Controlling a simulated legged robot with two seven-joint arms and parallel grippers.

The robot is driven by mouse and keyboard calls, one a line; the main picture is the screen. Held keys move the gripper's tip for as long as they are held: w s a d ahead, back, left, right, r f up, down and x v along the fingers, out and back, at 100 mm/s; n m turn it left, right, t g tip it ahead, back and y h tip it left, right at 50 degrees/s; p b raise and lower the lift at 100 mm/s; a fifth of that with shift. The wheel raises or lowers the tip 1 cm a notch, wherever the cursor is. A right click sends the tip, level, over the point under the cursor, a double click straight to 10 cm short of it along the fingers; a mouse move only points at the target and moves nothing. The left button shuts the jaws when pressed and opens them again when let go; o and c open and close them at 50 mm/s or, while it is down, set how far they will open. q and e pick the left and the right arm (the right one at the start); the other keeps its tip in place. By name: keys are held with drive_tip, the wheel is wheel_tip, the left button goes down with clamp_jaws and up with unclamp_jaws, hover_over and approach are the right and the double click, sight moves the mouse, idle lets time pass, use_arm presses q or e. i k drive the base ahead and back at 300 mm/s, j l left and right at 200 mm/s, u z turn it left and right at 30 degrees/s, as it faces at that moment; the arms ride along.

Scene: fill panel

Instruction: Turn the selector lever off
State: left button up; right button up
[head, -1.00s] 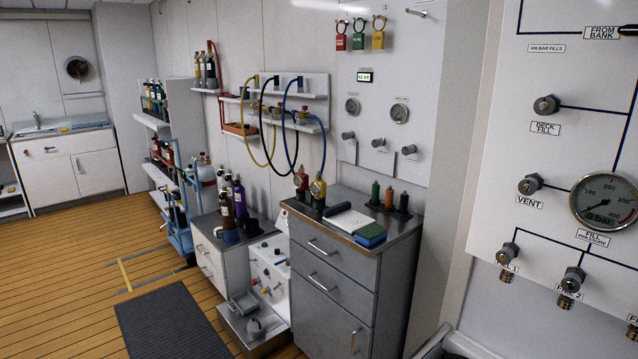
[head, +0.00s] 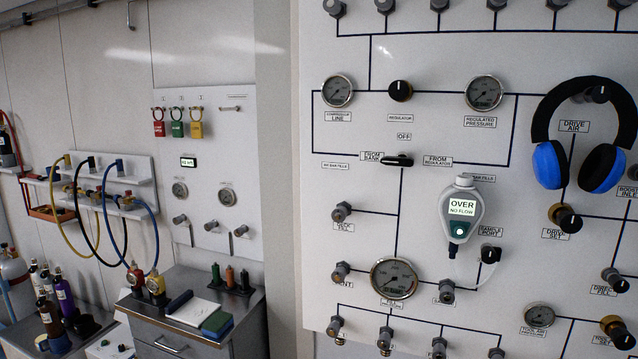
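The selector lever (head: 398,160) is a small black handle on the white fill panel (head: 360,135). It lies roughly horizontal, between the label FROM BANK on its left and FROM REGULATOR on its right. The label OFF (head: 404,137) is above it. I cannot tell for sure which end is the pointing end. Neither of my grippers is in view, and nothing touches the lever.
A grey-white handheld meter reading OVER NO FLOW (head: 462,210) hangs just right of and below the lever. Blue and black ear defenders (head: 550,165) hang farther right. Gauges, including the large fill gauge (head: 394,277), and several knobs surround it. A grey cabinet (head: 180,335) stands left.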

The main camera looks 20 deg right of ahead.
sight(401, 161)
drive_tip(key=z, duration=1.2)
